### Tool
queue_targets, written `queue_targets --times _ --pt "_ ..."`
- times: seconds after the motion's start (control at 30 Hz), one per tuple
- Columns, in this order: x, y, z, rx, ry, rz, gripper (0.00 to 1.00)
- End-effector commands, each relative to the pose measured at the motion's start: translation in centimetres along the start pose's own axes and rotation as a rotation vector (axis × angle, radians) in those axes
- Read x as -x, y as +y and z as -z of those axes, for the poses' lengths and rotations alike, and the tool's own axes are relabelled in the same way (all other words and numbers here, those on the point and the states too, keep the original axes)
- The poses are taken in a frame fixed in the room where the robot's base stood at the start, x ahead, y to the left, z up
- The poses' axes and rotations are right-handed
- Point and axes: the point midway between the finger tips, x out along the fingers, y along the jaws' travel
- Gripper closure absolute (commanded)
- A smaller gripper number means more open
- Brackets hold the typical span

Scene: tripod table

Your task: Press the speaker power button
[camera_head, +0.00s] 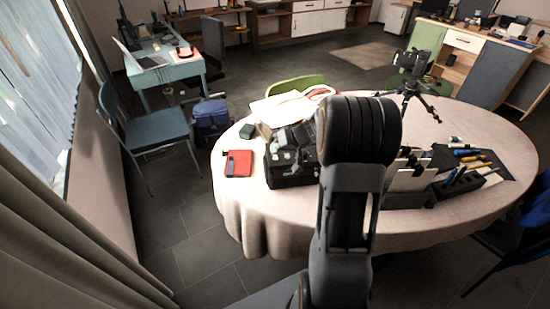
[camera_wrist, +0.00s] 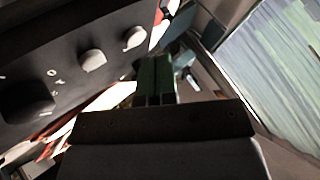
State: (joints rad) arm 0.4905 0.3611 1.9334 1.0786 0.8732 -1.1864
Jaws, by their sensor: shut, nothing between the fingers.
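The speaker (camera_head: 290,180) looks like a black box with a small green mark on its front, at the near left part of the round table. In the wrist view a dark panel, which appears to be the speaker's face (camera_wrist: 60,40), fills the upper left. It carries two pale knobs (camera_wrist: 93,60), a larger dark knob (camera_wrist: 25,101) and small white markings. I cannot tell which part is the power button. My gripper (camera_wrist: 157,62) is shut and empty, beside the panel's right end; I cannot tell whether it touches. In the head view the arm hides part of the speaker.
The round table (camera_head: 232,205) has a light cloth. A red item (camera_head: 238,164) lies left of the speaker, with papers (camera_head: 280,108) behind it. A tripod (camera_head: 410,88) stands at the back. A black organiser (camera_head: 458,187) with tools is at the right.

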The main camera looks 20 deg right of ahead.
Motion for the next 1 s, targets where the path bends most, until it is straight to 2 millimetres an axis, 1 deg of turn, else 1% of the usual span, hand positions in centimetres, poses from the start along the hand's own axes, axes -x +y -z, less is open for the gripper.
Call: queue_targets --times 0.43,0.8,1.0 --pt "-0.05 0.04 -0.04 0.000 0.000 0.000 1.00" --pt "-0.63 0.46 -0.44 0.001 0.000 0.000 1.00" --pt "-0.61 0.44 -0.43 0.000 0.000 0.000 1.00"
